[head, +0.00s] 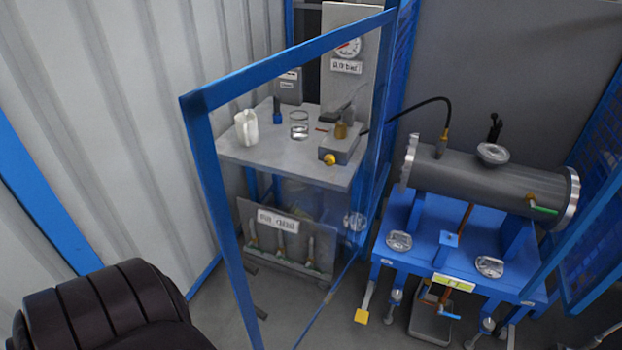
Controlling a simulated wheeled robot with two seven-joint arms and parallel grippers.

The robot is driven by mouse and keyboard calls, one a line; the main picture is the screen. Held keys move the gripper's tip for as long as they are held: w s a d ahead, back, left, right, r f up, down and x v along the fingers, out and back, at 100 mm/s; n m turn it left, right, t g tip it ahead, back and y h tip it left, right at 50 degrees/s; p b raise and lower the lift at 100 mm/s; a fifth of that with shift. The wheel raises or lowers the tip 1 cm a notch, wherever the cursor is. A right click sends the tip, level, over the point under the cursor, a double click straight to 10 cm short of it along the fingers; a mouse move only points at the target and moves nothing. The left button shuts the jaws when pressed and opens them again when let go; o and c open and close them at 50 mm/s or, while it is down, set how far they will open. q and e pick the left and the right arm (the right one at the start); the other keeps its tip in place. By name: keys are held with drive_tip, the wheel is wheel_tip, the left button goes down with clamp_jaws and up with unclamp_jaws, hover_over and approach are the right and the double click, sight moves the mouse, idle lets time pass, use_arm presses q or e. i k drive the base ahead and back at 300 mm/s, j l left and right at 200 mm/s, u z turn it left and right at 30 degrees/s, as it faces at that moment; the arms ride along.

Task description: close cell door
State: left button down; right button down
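The cell door (289,53) is a blue-framed panel with a clear, see-through pane, in the middle of the head view. It stands swung open at an angle, its near upright (220,220) toward me and its far side near the blue post at the back. A blue mesh cell wall (598,245) shows at the right edge. Neither of my grippers shows. A dark, ribbed rounded shape at the bottom left looks like part of my own arm, apart from the door in the picture.
Through the pane I see a grey bench (240,152) with a white jug (246,127) and a gauge panel (347,60). Right of the door, a grey flanged shell (480,180) lies on a blue stand (420,235). A corrugated wall (100,130) bounds the left.

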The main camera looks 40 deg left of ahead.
sight(196, 105)
drive_tip(key=k+j, duration=0.1)
drive_tip(key=j, duration=0.3)
drive_tip(key=k+j+z, duration=0.1)
drive_tip(key=j, duration=0.3)
drive_tip(key=k+j, duration=0.1)
drive_tip(key=j, duration=0.25)
drive_tip(key=k+j+z, duration=0.15)
drive_tip(key=j, duration=0.25)
drive_tip(key=i, duration=0.05)
